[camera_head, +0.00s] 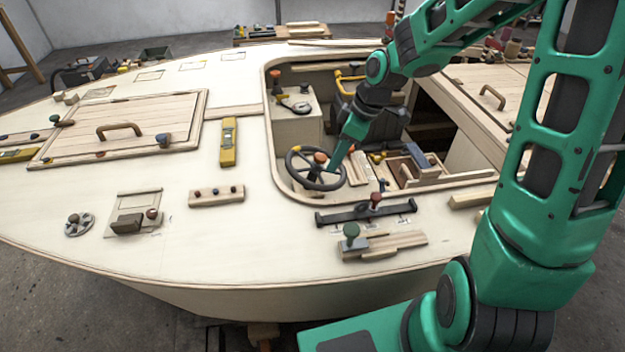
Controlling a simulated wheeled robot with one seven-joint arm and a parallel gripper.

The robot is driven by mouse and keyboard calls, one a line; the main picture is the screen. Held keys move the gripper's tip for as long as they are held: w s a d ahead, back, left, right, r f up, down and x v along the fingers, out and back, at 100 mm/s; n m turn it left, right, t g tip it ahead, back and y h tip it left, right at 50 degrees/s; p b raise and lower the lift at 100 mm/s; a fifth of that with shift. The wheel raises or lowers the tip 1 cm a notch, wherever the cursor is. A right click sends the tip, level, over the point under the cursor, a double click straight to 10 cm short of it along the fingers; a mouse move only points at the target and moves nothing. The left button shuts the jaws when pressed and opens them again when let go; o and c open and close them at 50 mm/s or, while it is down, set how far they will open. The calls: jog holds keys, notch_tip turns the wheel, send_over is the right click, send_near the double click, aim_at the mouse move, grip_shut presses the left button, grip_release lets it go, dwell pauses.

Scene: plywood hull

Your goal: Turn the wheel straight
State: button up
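The dark steering wheel (293,171) sits in the open cockpit of the plywood hull, near its front left corner. A reddish-brown knob (320,157) shows at the wheel. The wheel's exact turn angle is hard to read at this size. My green arm reaches in from the right, and my gripper (332,172) points down at the right side of the wheel, overlapping its rim in the picture. The fingertips are too small and partly hidden, so I cannot tell whether they are open, shut, or touching the rim.
The cockpit coaming (269,135) surrounds the wheel. A yellow level (228,142) lies to the left. Bare deck shows between these fittings.

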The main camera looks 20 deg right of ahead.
aim_at(311, 182)
jog(key=shift+n+y, duration=0.4)
jog(key=shift+n, duration=0.1)
jog(key=x, duration=0.4)
jog(key=a+x, duration=0.1)
jog(key=x, duration=0.3)
jog(key=w+x, duration=0.1)
jog(key=x, duration=0.3)
jog(key=shift+a+r, duration=0.3)
jog(key=shift+a, duration=0.05)
grip_shut()
